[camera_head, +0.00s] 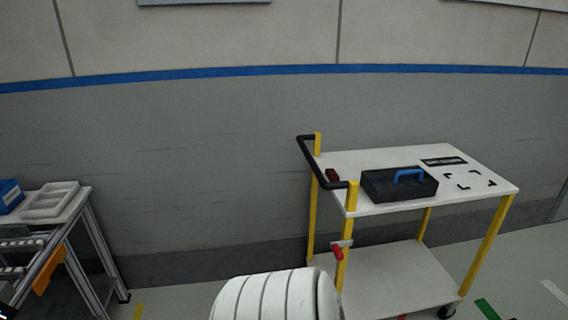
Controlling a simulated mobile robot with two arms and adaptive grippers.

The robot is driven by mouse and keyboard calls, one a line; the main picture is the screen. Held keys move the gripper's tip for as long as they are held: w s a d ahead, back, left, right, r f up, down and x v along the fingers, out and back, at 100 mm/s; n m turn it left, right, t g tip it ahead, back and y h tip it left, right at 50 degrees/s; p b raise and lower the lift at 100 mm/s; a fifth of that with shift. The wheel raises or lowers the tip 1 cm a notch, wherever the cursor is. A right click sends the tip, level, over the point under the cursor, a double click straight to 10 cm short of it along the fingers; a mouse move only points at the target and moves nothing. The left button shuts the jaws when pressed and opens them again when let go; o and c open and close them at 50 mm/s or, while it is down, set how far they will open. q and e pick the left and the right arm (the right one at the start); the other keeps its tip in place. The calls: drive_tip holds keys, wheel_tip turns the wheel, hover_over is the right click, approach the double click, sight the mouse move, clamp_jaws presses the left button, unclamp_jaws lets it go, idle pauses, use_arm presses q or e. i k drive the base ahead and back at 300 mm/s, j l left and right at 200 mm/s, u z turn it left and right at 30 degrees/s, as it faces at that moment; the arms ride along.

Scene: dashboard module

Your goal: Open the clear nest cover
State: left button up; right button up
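I cannot make out a clear nest cover or a nest in this view. Neither my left gripper nor my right gripper can be seen, so I cannot see whether either holds anything.
A white-topped cart (341,164) with yellow posts and a black handle stands at right. It carries a black box (385,187) with a blue handle. At left, a metal-framed bench (79,208) holds a pale tray (50,200) and a blue bin (10,196). Floor shows between them.

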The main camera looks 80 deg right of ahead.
sight(414, 172)
drive_tip(key=l+z, duration=0.1)
drive_tip(key=z, duration=3.4)
drive_tip(key=l, duration=0.1)
